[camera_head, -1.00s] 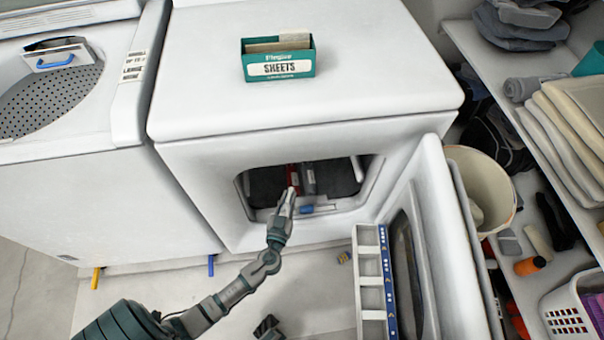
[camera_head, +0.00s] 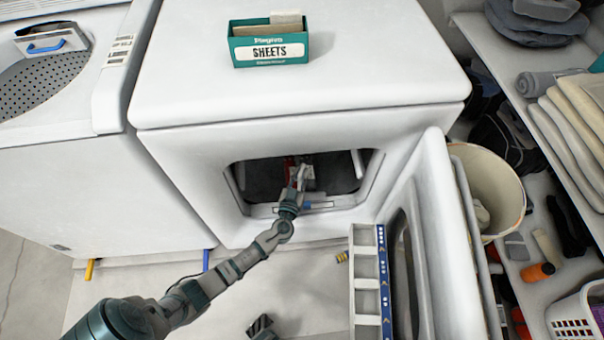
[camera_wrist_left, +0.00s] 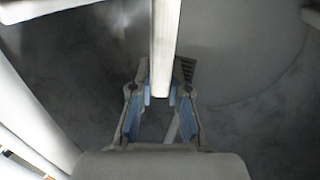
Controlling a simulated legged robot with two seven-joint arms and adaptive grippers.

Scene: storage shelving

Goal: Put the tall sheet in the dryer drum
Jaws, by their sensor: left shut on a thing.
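The dryer (camera_head: 300,85) stands in the middle with its door (camera_head: 432,215) swung open to the right. The dark dryer drum (camera_head: 262,180) shows through its opening. My left gripper (camera_head: 301,176) reaches in through this opening. In the left wrist view, my left gripper (camera_wrist_left: 160,95) is shut on a pale narrow sheet (camera_wrist_left: 165,45), seen edge-on, with grey drum wall around it. How far the sheet stands from the drum floor cannot be told. The green sheets box (camera_head: 268,45) on the dryer top holds at least one tan sheet.
Red and blue items show by the drum opening, partly hidden by my gripper. A white rack with a blue strip (camera_head: 385,285) stands before the open door. A cream bucket (camera_head: 500,190) and a loaded shelf stand right. A washer (camera_head: 110,180) stands left.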

